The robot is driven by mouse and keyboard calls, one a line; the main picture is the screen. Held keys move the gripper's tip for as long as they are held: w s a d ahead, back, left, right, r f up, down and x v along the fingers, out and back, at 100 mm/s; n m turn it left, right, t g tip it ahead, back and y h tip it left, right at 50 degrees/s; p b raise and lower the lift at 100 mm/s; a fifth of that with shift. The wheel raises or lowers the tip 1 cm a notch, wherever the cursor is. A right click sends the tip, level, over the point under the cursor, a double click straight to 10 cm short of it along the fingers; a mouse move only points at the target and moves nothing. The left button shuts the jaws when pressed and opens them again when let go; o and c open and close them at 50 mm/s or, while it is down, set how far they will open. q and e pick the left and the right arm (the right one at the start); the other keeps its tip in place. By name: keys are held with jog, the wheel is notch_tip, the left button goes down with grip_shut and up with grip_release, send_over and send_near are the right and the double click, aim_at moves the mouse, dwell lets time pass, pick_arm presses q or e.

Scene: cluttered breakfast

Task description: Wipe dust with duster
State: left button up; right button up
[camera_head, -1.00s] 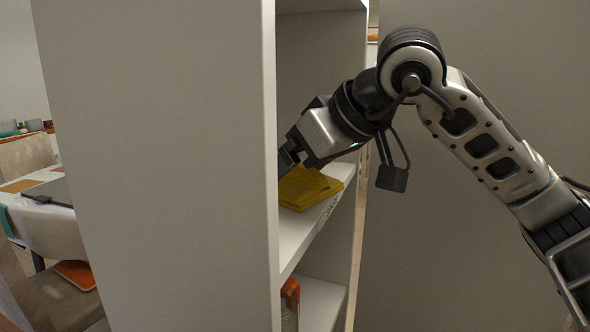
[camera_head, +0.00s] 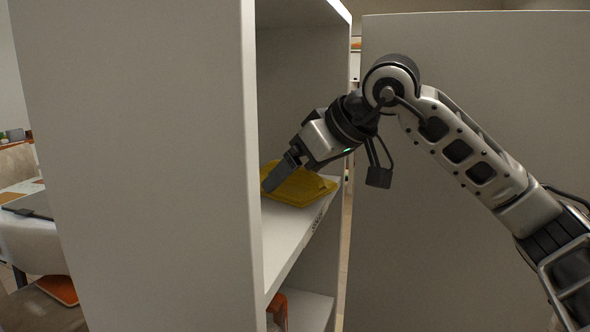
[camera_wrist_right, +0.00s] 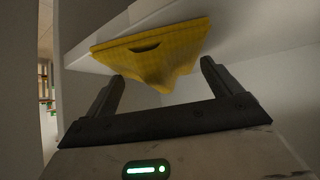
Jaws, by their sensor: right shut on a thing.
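A yellow cloth duster (camera_head: 299,187) lies folded on the middle shelf (camera_head: 285,236) of a white shelving unit. My right gripper (camera_head: 269,184) reaches into the unit from the right, with its fingers down at the left part of the duster. In the right wrist view, the two fingers of my right gripper (camera_wrist_right: 163,72) stand apart on either side of the duster (camera_wrist_right: 150,52), which bunches between them. The gripper is shut on the duster. No dust can be made out. My left gripper is not in view.
The unit's tall side panel (camera_head: 135,170) fills the left and hides part of its inside. An orange object (camera_head: 279,309) stands on the lower shelf. A large pale panel (camera_head: 470,90) stands behind my right arm. A table (camera_head: 35,245) is at the far left.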

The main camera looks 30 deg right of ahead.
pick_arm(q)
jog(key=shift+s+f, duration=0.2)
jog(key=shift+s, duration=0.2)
pick_arm(e)
jog(key=shift+w+d, duration=0.15)
jog(key=shift+d, duration=0.05)
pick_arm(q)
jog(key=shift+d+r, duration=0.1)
pick_arm(e)
jog(key=shift+r, duration=0.15)
notch_tip(320, 180, up, 6)
jog(key=p, duration=0.5)
jog(key=shift+p, duration=0.4)
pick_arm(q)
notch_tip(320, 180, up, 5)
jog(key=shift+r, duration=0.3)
pick_arm(e)
notch_tip(320, 180, up, 2)
jog(key=shift+r+p, duration=0.1)
jog(key=shift+p, duration=0.85)
jog(key=shift+r+p, duration=0.45)
jog(key=shift+p, duration=0.05)
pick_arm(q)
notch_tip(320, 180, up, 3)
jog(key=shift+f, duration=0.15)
pick_arm(e)
jog(key=shift+f, duration=0.1)
